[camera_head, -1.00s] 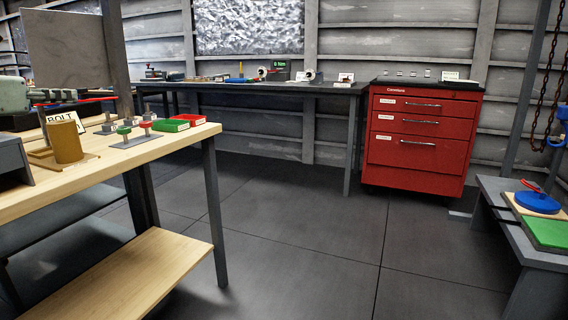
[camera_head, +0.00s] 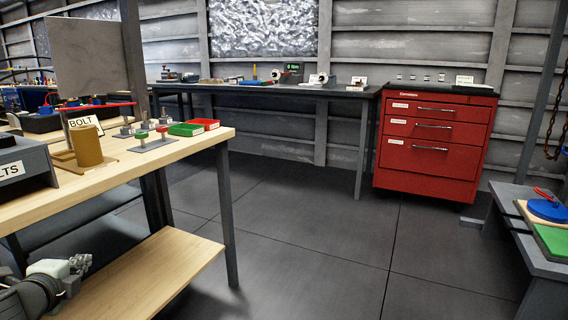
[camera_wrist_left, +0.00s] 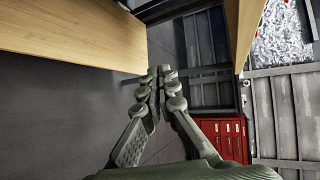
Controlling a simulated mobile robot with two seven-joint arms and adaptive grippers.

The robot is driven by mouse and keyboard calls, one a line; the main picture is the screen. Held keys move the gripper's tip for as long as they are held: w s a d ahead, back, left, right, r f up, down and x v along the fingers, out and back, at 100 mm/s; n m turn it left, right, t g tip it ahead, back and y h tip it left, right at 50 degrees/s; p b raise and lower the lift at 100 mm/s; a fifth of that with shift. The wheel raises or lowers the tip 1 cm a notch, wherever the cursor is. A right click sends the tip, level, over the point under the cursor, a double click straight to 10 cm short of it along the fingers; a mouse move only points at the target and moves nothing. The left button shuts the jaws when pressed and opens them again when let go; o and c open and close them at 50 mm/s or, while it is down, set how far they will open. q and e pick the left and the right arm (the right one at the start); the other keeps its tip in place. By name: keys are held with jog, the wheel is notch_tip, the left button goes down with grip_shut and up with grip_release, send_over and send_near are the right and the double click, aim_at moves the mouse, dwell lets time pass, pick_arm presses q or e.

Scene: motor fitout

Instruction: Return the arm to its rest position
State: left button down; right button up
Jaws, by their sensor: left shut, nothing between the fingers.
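My left gripper (camera_head: 76,268) shows at the lower left of the head view, beside the lower shelf of the wooden workbench and below its top. In the left wrist view my left gripper (camera_wrist_left: 159,72) has its fingers together with nothing between them. The floor and the red cabinet show beyond the fingers. My right gripper is in neither view.
The wooden workbench (camera_head: 190,153) at left carries a brown cylinder (camera_head: 88,146), a BOLT sign and green and red trays. Its lower shelf (camera_head: 150,275) is bare. A red drawer cabinet (camera_head: 430,150) stands at the back right. The middle floor (camera_head: 300,220) is clear.

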pick_arm(q)
jog(key=s+d+f+n+g+p, duration=0.1)
jog(key=s+d+f+n+g, duration=0.25)
jog(key=f, duration=0.55)
jog(key=s+d+f+n+g, duration=0.1)
jog(key=s+d+f+n, duration=0.1)
jog(key=s+f+n, duration=0.4)
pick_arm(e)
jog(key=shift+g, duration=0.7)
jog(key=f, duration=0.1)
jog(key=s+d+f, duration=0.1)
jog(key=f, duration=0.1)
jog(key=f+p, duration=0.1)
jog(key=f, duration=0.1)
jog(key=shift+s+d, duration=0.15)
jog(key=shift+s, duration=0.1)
pick_arm(q)
jog(key=s+d+f+n+g+h, duration=0.2)
jog(key=s+d+f+n+g, duration=0.3)
jog(key=s+d+f, duration=0.9)
jog(key=s, duration=0.2)
jog(key=shift+s+f+g+h, duration=0.15)
jog(key=shift+s+g+h, duration=0.15)
jog(key=shift+g, duration=0.05)
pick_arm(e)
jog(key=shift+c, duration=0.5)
